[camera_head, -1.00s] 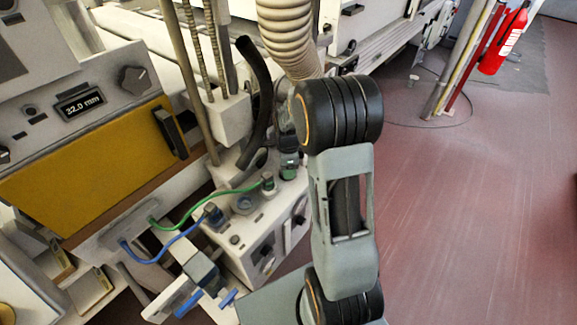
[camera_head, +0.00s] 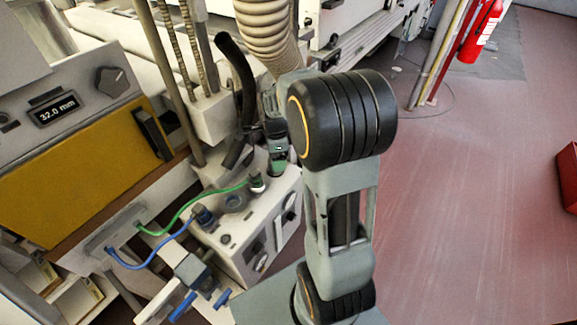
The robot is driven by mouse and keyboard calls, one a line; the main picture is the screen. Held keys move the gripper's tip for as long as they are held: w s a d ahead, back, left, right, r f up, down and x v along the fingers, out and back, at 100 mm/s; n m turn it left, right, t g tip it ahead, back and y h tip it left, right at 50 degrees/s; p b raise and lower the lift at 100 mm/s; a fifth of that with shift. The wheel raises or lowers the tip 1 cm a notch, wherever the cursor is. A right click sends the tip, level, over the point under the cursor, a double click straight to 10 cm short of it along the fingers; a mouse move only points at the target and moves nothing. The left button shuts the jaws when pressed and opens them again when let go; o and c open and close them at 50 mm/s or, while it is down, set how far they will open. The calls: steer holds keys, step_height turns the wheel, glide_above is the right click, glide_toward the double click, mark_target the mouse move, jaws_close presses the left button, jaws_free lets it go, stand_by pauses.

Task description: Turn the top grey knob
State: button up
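A dark grey knob (camera_head: 112,81) sits on the upper face of the machine panel at left, right of a small display reading 32.0 mm (camera_head: 54,109). Nothing touches this knob. Two more small knobs sit on the front of a white box (camera_head: 237,264) low in the middle: an upper one (camera_head: 291,216) and a lower one (camera_head: 256,249). My arm rises from the bottom centre to a black elbow, and its far part runs behind that elbow.
A yellow door with a black handle (camera_head: 153,133) lies below the display. Green (camera_head: 190,207) and blue (camera_head: 150,264) hoses run to the white box. A ribbed hose (camera_head: 266,35) hangs behind my elbow. Red floor is open at right, with a red box (camera_head: 568,177) and an extinguisher (camera_head: 483,32).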

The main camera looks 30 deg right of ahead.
steer(key=s+a+r, duration=0.2)
steer(key=s+r, duration=0.5)
steer(key=s, duration=0.4)
steer(key=shift+s+a, duration=0.15)
steer(key=shift+s, duration=0.05)
steer(key=s+a+r+n+t+p, duration=0.1)
steer(key=a+r+n, duration=0.1)
steer(key=n, duration=0.9)
steer(key=s+a+r+n+t+p, duration=0.1)
steer(key=a+n, duration=0.4)
steer(key=n, duration=0.6)
steer(key=shift+s+r+t+p, duration=0.25)
steer(key=shift+r+t+p, duration=0.4)
steer(key=shift+r+t, duration=0.15)
